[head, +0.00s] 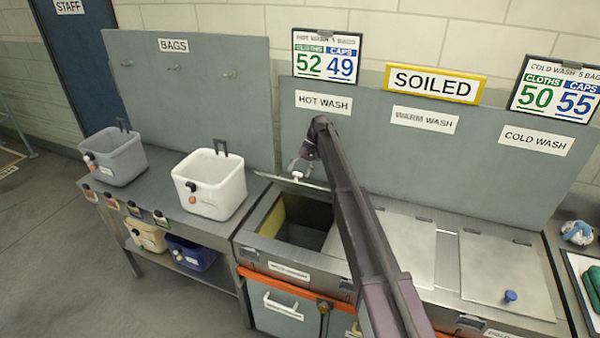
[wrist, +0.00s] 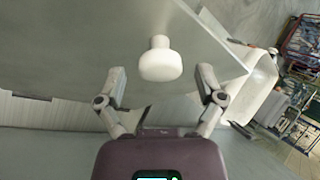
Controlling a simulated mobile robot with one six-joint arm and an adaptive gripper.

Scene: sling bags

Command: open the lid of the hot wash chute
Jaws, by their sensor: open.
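The hot wash chute (head: 268,221) stands under the HOT WASH label, with its dark opening and yellowish inner wall uncovered. Its lid (head: 275,181) is raised at the back of the opening and shows as a thin grey strip in the head view. In the wrist view the lid (wrist: 95,40) is a broad grey plate with a white round knob (wrist: 160,62). My gripper (head: 298,166) is above the raised lid. In the wrist view my gripper (wrist: 162,82) is open, its two fingers on either side of the knob with gaps.
The warm wash lid (head: 400,245) and cold wash lid (head: 505,275), with a blue knob, lie shut to the right. A white bin (head: 210,185) and a grey bin (head: 113,158) stand on the left bench. A grey back panel (head: 365,150) rises behind the chutes.

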